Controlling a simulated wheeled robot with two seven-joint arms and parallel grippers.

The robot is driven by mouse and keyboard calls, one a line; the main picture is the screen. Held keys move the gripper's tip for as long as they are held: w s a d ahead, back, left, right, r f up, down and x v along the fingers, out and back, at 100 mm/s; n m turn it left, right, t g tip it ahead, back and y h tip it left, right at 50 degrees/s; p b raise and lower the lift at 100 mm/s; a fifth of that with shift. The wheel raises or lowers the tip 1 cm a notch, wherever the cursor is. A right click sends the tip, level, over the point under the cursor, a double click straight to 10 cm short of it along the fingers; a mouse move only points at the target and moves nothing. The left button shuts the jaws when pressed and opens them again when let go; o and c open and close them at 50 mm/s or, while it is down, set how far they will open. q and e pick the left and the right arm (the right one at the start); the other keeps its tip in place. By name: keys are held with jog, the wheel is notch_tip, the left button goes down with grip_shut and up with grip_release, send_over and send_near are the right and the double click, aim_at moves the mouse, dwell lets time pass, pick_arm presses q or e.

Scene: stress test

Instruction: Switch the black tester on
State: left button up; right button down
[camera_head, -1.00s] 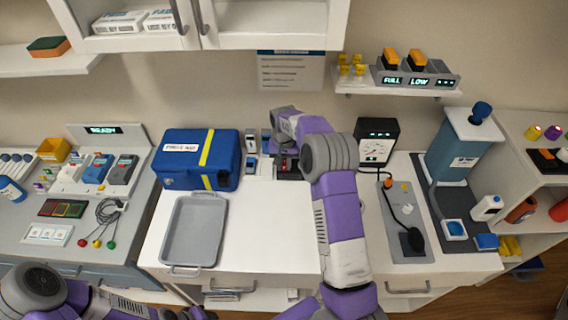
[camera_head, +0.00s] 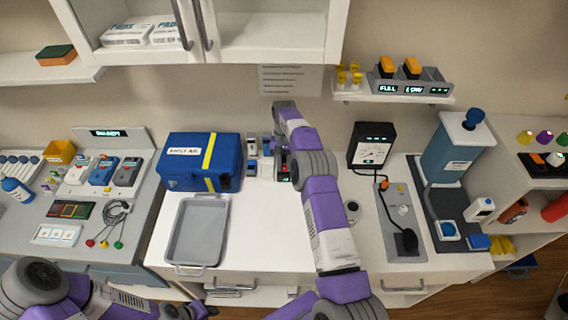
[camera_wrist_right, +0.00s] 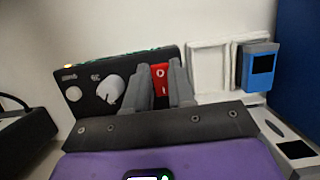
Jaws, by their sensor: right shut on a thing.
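The black tester (camera_wrist_right: 92,77) fills the middle left of the right wrist view, a dark slanted panel with white knobs and a red switch (camera_wrist_right: 160,72). My right gripper (camera_wrist_right: 159,86) is shut on the red switch, with a grey finger on each side of it. The fingers hide part of the panel around the switch. In the head view my right gripper (camera_head: 284,165) is at the back of the white table, right of the blue bag, and the arm hides much of the tester there. My left arm is at the bottom left; its gripper (camera_head: 190,312) shows too little to judge.
A blue tester (camera_wrist_right: 258,65) stands to the right in the wrist view, past an empty white frame. The blue bag (camera_head: 203,160) and grey tray (camera_head: 196,264) lie left of my right arm. A black meter box (camera_head: 371,145) stands to its right.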

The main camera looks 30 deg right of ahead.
dwell(0.4)
jog(key=c, duration=1)
grip_release()
jog(key=shift+o, duration=0.2)
